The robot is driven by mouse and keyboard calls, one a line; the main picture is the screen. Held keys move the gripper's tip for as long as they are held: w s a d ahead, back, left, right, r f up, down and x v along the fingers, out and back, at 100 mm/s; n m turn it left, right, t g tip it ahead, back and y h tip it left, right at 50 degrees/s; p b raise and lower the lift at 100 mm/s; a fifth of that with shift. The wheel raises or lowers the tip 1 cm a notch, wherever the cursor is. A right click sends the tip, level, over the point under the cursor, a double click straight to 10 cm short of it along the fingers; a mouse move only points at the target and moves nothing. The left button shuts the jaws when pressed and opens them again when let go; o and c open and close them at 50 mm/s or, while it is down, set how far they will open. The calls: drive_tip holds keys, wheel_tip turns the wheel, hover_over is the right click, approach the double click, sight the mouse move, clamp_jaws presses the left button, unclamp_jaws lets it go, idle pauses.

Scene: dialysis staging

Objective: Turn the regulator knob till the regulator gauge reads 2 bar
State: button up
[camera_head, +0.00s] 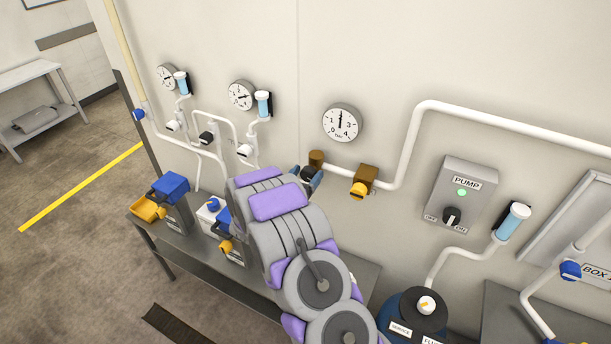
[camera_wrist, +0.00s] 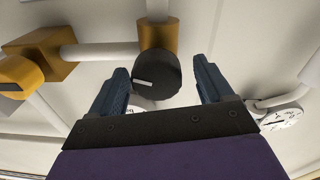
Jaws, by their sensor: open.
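The regulator gauge (camera_head: 342,122) is a round white dial marked in bar, on the wall above my arm. Its needle points about straight up, between the 1 and the 3, near the 2 position. The regulator knob (camera_wrist: 156,82) is black with a white mark, in front of a brass body (camera_wrist: 159,35). My gripper (camera_wrist: 162,69) is open, one blue finger on each side of the knob. The left finger is close to it, with a wider gap on the right. In the head view, my gripper (camera_head: 307,179) hides the knob below the brass body (camera_head: 316,159).
A brass valve with a yellow knob (camera_head: 359,189) sits right of the regulator on the white pipe. A pump switch box (camera_head: 463,196) with a green light is further right. Two smaller gauges (camera_head: 241,95) (camera_head: 167,77) are to the left. A grey bench (camera_head: 361,272) runs below.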

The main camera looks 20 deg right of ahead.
drive_tip(key=b+v, duration=0.1)
drive_tip(key=v, duration=1.6)
drive_tip(key=shift+a+f, duration=0.2)
drive_tip(key=shift+s, duration=0.1)
